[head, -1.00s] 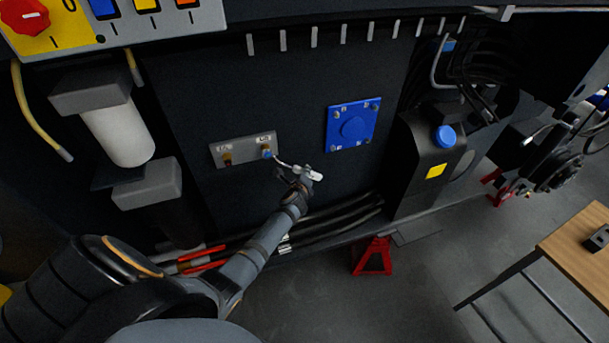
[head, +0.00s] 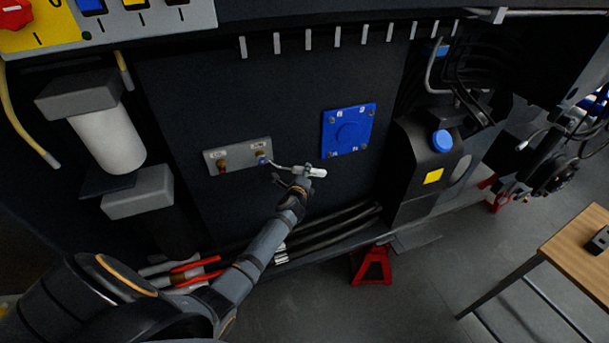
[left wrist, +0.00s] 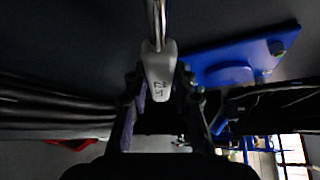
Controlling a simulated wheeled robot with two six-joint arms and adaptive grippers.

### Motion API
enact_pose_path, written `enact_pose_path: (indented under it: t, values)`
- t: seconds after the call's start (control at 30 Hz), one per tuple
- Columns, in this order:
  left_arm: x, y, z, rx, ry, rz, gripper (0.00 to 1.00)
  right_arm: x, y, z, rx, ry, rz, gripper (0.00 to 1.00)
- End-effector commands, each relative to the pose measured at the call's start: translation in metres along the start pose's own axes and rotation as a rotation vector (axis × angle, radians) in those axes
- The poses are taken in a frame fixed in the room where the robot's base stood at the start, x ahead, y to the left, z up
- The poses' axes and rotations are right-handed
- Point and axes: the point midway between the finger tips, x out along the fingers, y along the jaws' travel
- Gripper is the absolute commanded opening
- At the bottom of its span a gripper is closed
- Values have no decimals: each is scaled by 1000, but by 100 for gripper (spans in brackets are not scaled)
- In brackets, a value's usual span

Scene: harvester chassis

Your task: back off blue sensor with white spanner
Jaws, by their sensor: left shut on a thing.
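The blue sensor (head: 263,160) sits on the right half of a small grey plate on the dark chassis wall. The white spanner (head: 318,172) has a white handle and a thin metal shaft running left to the blue sensor. Its head is at the sensor; whether the jaw is seated around it is too small to tell. My left gripper (head: 303,175) is shut on the white handle. In the left wrist view the handle (left wrist: 159,72) lies between the fingers (left wrist: 160,95), and the spanner's head is out of frame. My right gripper is not in view.
A second, reddish sensor (head: 221,167) is on the same grey plate (head: 240,157). A blue square cover (head: 349,131) with bolts is to the right of the spanner. A wooden table (head: 580,245) stands at the far right.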

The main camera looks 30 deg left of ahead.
Motion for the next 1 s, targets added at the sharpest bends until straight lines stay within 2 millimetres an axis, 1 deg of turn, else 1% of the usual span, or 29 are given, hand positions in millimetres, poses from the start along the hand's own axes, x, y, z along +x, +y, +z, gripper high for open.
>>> enact_pose_path:
  t: [0.17, 0.5, 0.7, 0.93, 1.0]
  values:
    - [1, -5, 0, -35, 0, -27, 0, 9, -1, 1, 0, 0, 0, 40]
    - [-1, -27, 2, -158, 1, -113, 0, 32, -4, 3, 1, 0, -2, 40]
    - [-2, -36, 4, -191, 2, -134, 0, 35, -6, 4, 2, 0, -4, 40]
    - [-2, -36, 4, -191, 2, -134, 0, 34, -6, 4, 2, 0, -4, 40]
    - [-2, -36, 4, -197, 1, -139, 0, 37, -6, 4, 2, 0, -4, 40]
